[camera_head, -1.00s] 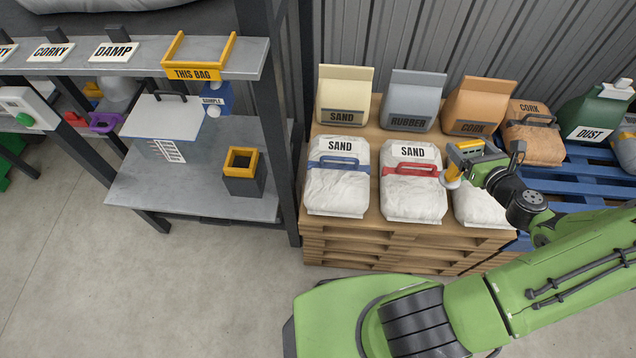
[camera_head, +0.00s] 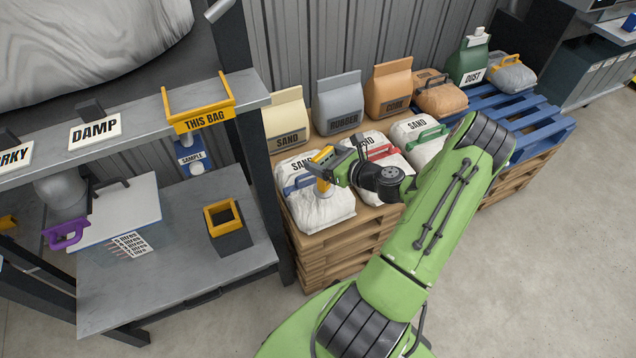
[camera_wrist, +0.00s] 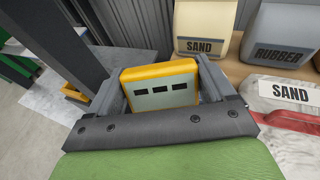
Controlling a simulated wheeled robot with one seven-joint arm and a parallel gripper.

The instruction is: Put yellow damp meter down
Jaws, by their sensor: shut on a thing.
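The yellow damp meter (camera_head: 323,156) has a pale face with three dark slots, seen in the wrist view (camera_wrist: 160,87). My gripper (camera_head: 336,167) is shut on it, with one finger on each side in the wrist view (camera_wrist: 162,75). In the head view the meter shows in front of the blue-handled sand bag (camera_head: 326,212); I cannot tell how high above the bag it is. Its far end is hidden in the wrist view. A dark box with an open yellow rim (camera_head: 223,214) stands on the lower grey shelf (camera_head: 175,285), left of my gripper.
A yellow THIS BAG bracket (camera_head: 200,120) and a DAMP sign (camera_head: 95,131) are on the upper shelf. A dark post (camera_head: 262,190) stands between shelf and pallet. Bare shelf shows around the box.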

